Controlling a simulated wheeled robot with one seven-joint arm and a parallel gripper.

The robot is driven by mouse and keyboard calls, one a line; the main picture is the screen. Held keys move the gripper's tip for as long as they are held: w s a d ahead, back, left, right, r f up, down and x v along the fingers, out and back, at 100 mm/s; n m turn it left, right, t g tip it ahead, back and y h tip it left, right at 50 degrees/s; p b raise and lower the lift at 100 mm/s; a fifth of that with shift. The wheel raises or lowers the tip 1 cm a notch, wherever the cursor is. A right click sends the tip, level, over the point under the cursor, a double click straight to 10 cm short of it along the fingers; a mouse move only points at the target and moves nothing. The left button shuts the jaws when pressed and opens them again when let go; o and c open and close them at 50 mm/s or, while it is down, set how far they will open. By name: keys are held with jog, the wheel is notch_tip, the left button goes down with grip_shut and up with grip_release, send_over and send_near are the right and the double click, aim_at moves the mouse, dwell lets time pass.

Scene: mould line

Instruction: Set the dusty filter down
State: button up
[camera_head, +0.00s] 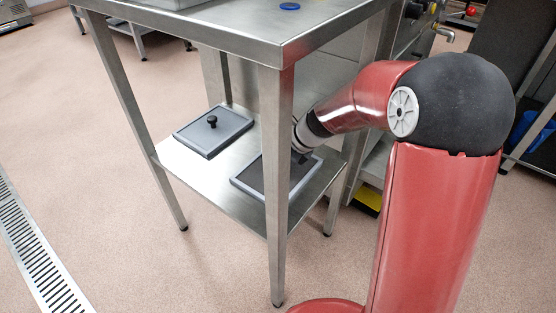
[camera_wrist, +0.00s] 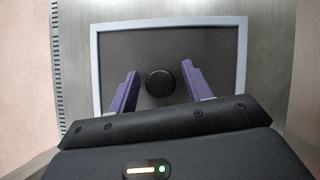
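A flat filter with a light grey frame and dark grey panel (camera_head: 248,178) lies on the lower shelf, partly hidden by a table leg. In the wrist view the filter (camera_wrist: 215,50) fills the middle, with a round black knob (camera_wrist: 160,83) on it. My gripper (camera_wrist: 160,78) is over this filter, its two purple fingers on either side of the knob, with a gap showing on both sides. My gripper (camera_head: 302,157) is small and partly hidden in the head view. A similar filter (camera_head: 200,139) with a black knob lies flat to the left. I cannot tell which is dusty.
The steel lower shelf (camera_head: 222,195) has narrow bare strips around the filters. The steel table top (camera_head: 235,22) is above, and its front leg (camera_head: 277,200) stands between the head camera and the right filter. Open floor lies left, with a drain grate (camera_head: 35,255).

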jog(key=shift+r, duration=0.2)
jog(key=p+v, duration=0.3)
jog(key=v, duration=0.9)
jog(key=s+d+r+n+t+h, duration=0.1)
jog(key=s+d+n+h, duration=0.1)
jog(key=s+n, duration=0.5)
jog(key=s+d+r+n+h, duration=0.2)
jog(key=s+d+n, duration=0.1)
jog(key=s+n, duration=0.5)
jog(key=s+d+r+n+t+h, duration=0.1)
jog(key=s+d+r+n, duration=0.1)
jog(key=s+n, duration=0.5)
jog(key=shift+s+d+n+t+h, duration=0.3)
jog(key=shift+d+n+h, duration=0.1)
jog(key=shift+d+n, duration=0.35)
jog(key=shift+r, duration=0.2)
